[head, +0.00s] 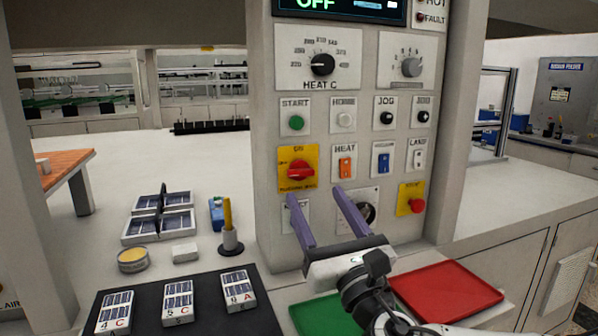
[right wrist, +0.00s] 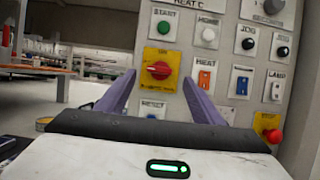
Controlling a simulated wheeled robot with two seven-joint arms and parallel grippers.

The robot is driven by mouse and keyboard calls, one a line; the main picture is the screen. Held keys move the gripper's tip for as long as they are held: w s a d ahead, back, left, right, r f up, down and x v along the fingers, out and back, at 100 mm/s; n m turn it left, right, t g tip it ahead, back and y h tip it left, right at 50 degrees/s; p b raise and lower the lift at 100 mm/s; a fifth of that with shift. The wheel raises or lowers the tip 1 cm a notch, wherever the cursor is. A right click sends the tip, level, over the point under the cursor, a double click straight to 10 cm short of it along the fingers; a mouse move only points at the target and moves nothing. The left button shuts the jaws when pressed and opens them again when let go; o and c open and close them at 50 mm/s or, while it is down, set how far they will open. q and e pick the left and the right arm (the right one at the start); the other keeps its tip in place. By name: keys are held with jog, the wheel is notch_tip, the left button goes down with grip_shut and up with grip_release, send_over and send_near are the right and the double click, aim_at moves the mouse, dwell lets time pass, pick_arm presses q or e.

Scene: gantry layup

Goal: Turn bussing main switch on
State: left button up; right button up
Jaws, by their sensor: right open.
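The bussing main switch is a red rotary knob (head: 300,169) on a yellow plate on the control panel's left side. Its handle lies roughly sideways, and the plate has "ON" at the top and "OFF" at the left. It also shows in the right wrist view (right wrist: 159,70), between and above the fingertips. The panel display (head: 340,8) reads "OFF". My right gripper (head: 311,205) is open and empty, with its two purple fingers pointing at the panel just below the switch. In the head view the fingers partly cover the lower labels. My left gripper is not in view.
Other controls surround the switch: a green start button (head: 296,122), an orange heat switch (head: 345,165), and a red stop button (head: 416,205). Green (head: 318,314) and red (head: 450,291) trays lie below. Solar cells on a black mat (head: 185,315) sit left.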

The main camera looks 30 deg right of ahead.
aim_at(303, 174)
jog(key=p+x, duration=0.1)
jog(key=x, duration=0.5)
jog(key=shift+w+d+r, duration=0.15)
jog(key=shift+w, duration=0.5)
jog(key=c, duration=1)
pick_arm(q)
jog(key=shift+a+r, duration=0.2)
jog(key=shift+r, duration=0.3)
pick_arm(e)
jog(key=shift+c, duration=0.2)
